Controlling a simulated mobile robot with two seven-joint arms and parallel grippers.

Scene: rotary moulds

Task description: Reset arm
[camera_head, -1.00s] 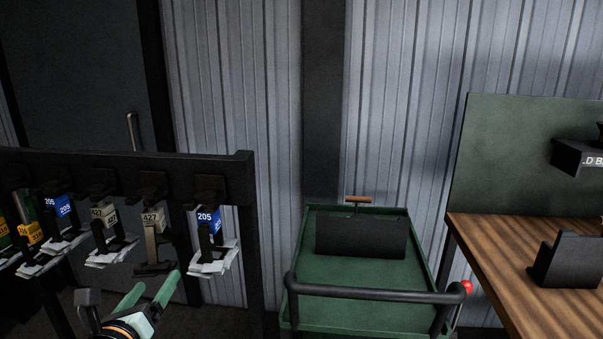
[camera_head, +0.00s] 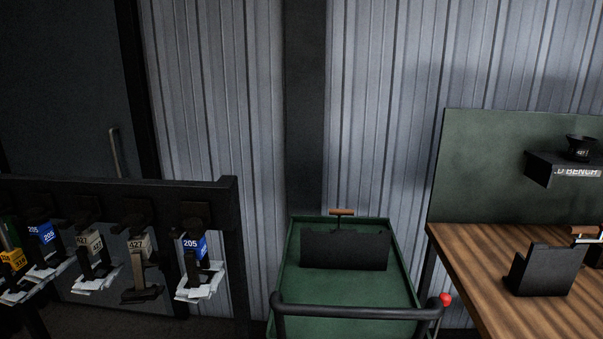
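Neither of my grippers shows in the head view now, and no part of my arms is visible. A black rack (camera_head: 120,192) stands at the left. Several moulds hang from it with coloured number tags, among them a blue 205 tag (camera_head: 194,244) at the right end and a beige 427 tag (camera_head: 138,243) beside it. A green cart (camera_head: 345,292) stands in the middle. It carries a black upright holder (camera_head: 345,250) with a wooden-handled tool (camera_head: 342,212) behind it.
A wooden bench (camera_head: 463,262) with a green back panel (camera_head: 480,165) stands at the right. On it are a black holder (camera_head: 545,270) and another wooden-handled tool (camera_head: 583,231). A black shelf (camera_head: 545,168) on the panel bears a small dark part (camera_head: 580,147). The cart's handle (camera_head: 350,311) faces me.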

